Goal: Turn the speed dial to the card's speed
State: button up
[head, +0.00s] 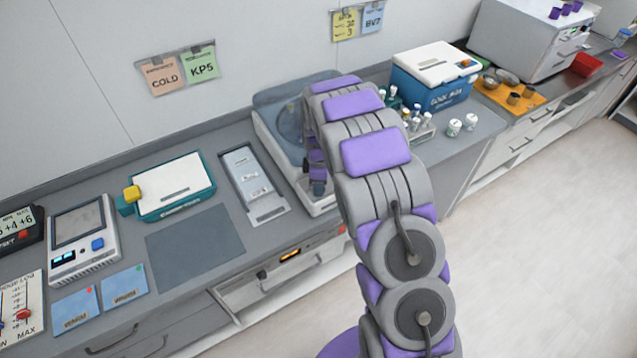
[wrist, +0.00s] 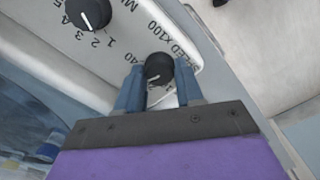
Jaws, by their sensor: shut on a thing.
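The black speed dial (wrist: 159,68) sits on the centrifuge's pale front panel (wrist: 50,35), beside part of a "SPEED x100" label. My gripper (wrist: 159,84) has its blue fingers on both sides of this dial and is shut on it. In the head view my gripper (head: 318,186) is at the grey centrifuge's (head: 268,128) front, partly hidden by my arm. A yellow card (head: 345,24) hangs on the wall, its small print unclear.
Orange "COLD" (head: 164,77) and green "KP5" (head: 201,66) cards hang on the wall. A grey tray (head: 252,184) lies left of the centrifuge. A blue cool box (head: 432,88) and white-capped bottles (head: 454,127) stand right of my arm. The floor at right is clear.

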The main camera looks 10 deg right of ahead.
jog(key=shift+w+r, duration=0.15)
jog(key=o, duration=1)
notch_tip(320, 180, up, 17)
jog(key=shift+r+p, duration=0.1)
jog(key=shift+p, duration=0.3)
jog(key=s+r+m+b, duration=0.2)
jog(key=s+r+m, duration=0.1)
jog(key=s, duration=0.6)
jog(key=s+r+m+b, duration=0.15)
jog(key=s+m, duration=0.25)
jog(key=s, duration=0.6)
jog(key=s+f+m, duration=0.1)
jog(key=s+m, duration=0.1)
jog(key=s, duration=0.6)
jog(key=s+f+m+g+b, duration=0.1)
jog(key=s+m, duration=0.2)
jog(key=s, duration=0.5)
jog(key=s+f+m+b, duration=0.1)
jog(key=s+m, duration=0.1)
jog(key=s, duration=0.6)
jog(key=shift+a+f+m+g, duration=0.1)
jog(key=shift+f+m+g, duration=0.1)
jog(key=shift+m+g, duration=0.15)
